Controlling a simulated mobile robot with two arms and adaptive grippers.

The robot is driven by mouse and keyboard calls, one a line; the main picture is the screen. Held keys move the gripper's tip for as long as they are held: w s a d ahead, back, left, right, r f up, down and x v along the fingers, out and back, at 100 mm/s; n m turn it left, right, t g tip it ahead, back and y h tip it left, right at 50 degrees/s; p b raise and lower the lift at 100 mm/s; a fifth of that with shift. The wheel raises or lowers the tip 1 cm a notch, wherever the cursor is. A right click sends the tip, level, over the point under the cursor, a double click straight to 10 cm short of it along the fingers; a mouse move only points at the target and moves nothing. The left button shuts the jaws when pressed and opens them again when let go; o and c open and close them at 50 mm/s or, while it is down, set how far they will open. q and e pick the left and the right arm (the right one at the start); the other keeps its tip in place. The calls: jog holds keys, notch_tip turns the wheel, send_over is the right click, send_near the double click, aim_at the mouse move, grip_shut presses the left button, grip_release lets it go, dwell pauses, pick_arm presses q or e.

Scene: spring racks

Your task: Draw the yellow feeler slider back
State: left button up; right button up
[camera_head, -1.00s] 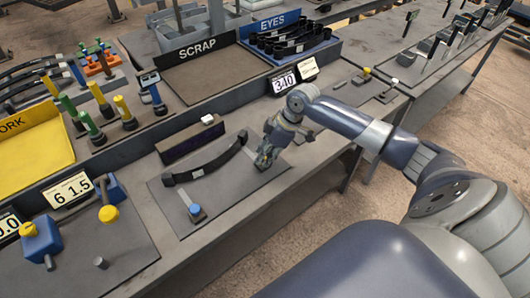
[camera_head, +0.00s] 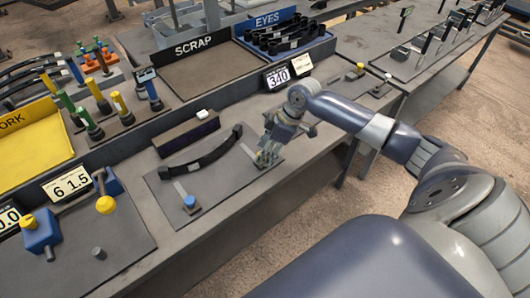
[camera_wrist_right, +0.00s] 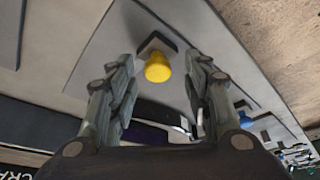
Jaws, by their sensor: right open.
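The yellow feeler slider (camera_wrist_right: 158,67) shows in the right wrist view as a rounded yellow knob on a small dark block on the grey plate. My right gripper (camera_wrist_right: 158,72) is open, with one finger on each side of the knob and gaps between. In the head view my right gripper (camera_head: 267,156) is low at the right end of the plate (camera_head: 228,184) and largely hides the yellow knob. A blue knob (camera_head: 190,201) stands at the plate's near left. A dark curved leaf spring (camera_head: 206,157) lies between the two. My left gripper is not in view.
A dark bar with a white button (camera_head: 202,114) stands behind the plate. The scrap tray (camera_head: 212,78), the eyes tray (camera_head: 325,40) and a 340 card (camera_head: 279,77) are farther back. A fixture with another yellow knob (camera_head: 106,204) is at left.

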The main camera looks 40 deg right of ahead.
jog(key=v, duration=1)
jog(key=shift+s+d+r, duration=0.15)
jog(key=shift+s+r, duration=0.05)
